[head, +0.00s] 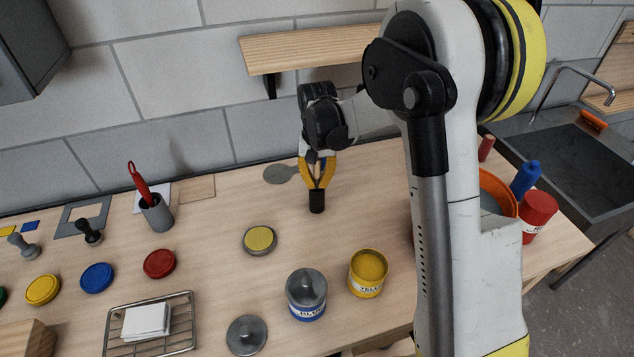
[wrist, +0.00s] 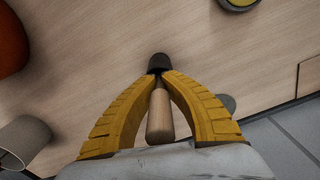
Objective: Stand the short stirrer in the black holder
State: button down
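My gripper (head: 317,187) has its yellow fingers brought together at the tips around the short stirrer. In the wrist view the stirrer's wooden handle (wrist: 159,116) runs between the fingers (wrist: 159,74) and narrows away from the camera. A small black cylinder, seemingly the black holder (head: 317,202), is directly below the fingertips in the head view; it also shows past the fingertips in the wrist view (wrist: 158,62). The stirrer's far end meets it in the picture. The fingertips hide the join, so I cannot tell whether the end is inside or how deep.
A yellow-topped lid (head: 260,239), a blue-labelled tin (head: 306,308) and a yellow tin (head: 368,280) stand in front. A grey cup (head: 157,214) with a red-handled tool is at left. An orange bucket (head: 497,190) is at right. A wooden shelf (head: 310,48) hangs above.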

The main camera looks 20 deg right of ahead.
jog(key=c, duration=1.6)
grip_release()
jog(key=shift+f, duration=0.15)
notch_tip(320, 180, up, 12)
jog(key=p, duration=0.3)
jog(key=s+r+n+t, duration=0.1)
jog(key=s+r+t, duration=0.1)
jog(key=s, duration=0.6)
jog(key=s+r+n+t, duration=0.1)
jog(key=s+r+t, duration=0.1)
jog(key=s, duration=0.6)
jog(key=s+r+n+t, duration=0.1)
jog(key=s+r+t, duration=0.1)
jog(key=s, duration=0.6)
jog(key=shift+r+t, duration=0.25)
jog(key=shift+t, duration=0.35)
jog(key=shift+w, duration=0.1)
